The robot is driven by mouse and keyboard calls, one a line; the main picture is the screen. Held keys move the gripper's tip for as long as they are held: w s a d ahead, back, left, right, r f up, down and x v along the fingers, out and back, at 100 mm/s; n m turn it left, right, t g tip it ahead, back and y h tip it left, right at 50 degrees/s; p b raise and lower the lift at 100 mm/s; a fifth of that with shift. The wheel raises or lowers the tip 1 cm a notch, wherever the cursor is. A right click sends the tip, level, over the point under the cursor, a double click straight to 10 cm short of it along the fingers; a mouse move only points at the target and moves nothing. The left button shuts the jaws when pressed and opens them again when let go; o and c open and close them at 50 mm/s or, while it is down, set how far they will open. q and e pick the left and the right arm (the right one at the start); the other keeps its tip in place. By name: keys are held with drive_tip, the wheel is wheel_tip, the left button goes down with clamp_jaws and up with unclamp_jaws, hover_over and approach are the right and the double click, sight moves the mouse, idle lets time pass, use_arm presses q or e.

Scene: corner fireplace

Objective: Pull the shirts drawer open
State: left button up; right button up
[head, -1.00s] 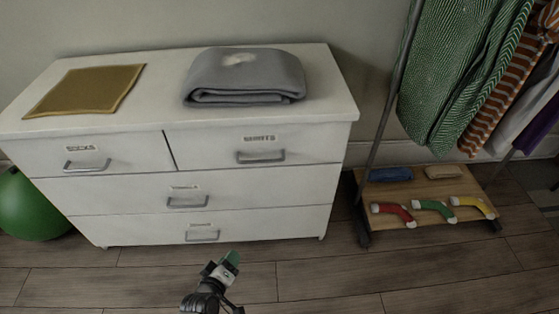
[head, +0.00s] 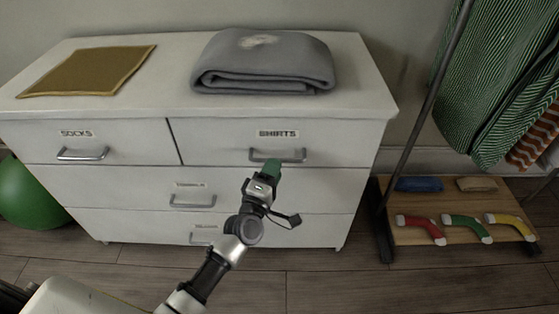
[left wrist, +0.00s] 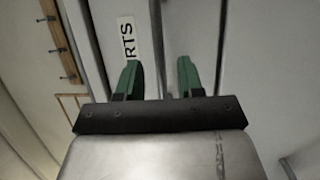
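The shirts drawer (head: 220,148) is the upper right drawer of the white dresser and is shut. Its label reads SHIRTS in the head view, and part of the label (left wrist: 128,40) shows in the left wrist view. Its grey bar handle (head: 290,156) lies below the label. My left gripper (head: 272,166) has green fingers and is at the handle. In the left wrist view, the fingers (left wrist: 159,72) are apart, with the handle bar (left wrist: 157,30) running between them. I cannot tell whether the fingers reach past the bar. My right gripper is not in view.
A folded grey blanket (head: 265,65) and a mustard cloth (head: 88,70) lie on the dresser. The socks drawer (head: 125,145) is at the left, with wider drawers below. A clothes rack with a wooden shelf (head: 405,235) stands at the right. A green ball (head: 30,195) is at the left.

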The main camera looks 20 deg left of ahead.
sight(293, 141)
use_arm(q)
drive_tip(key=shift+x, duration=1.95)
clamp_jaws()
